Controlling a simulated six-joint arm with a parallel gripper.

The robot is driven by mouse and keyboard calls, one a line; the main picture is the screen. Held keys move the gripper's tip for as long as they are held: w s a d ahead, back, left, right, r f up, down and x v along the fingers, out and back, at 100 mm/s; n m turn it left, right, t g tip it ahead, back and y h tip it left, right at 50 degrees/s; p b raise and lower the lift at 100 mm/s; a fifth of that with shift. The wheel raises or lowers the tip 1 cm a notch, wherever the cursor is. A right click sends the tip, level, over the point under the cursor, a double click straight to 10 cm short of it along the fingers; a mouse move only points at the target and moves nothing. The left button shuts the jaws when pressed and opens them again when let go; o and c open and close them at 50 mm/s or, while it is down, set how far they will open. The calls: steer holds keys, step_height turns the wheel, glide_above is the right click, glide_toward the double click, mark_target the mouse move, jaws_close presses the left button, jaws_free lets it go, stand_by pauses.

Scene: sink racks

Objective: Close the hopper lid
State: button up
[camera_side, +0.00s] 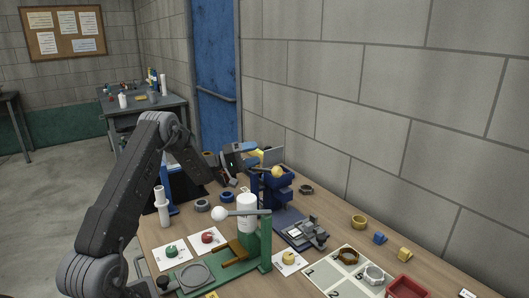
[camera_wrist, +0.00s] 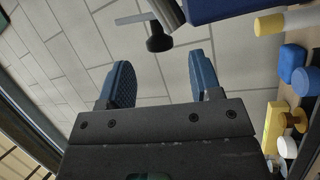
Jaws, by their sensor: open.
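A blue hopper-like body (camera_side: 270,188) stands on the bench near the wall in the side view. A thin grey panel (camera_side: 272,156), which looks like its lid, stands raised at its top, with a yellow ball (camera_side: 277,172) in front. My gripper (camera_wrist: 162,72) is open and empty in the wrist view, its two blue-padded fingers apart. Beyond the fingertips a black knob (camera_wrist: 159,40) and part of a blue body (camera_wrist: 220,8) show at the top edge.
A green stand (camera_side: 264,240) with a white bottle (camera_side: 247,212) is nearer the camera. A grey metal fixture (camera_side: 303,234) sits to the right of it. A numbered white mat (camera_side: 345,275) and a red tray (camera_side: 408,288) lie front right. The block wall closes off the back.

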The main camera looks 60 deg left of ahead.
steer(key=v, duration=0.8)
steer(key=shift+s, duration=0.15)
steer(key=shift+o, duration=0.2)
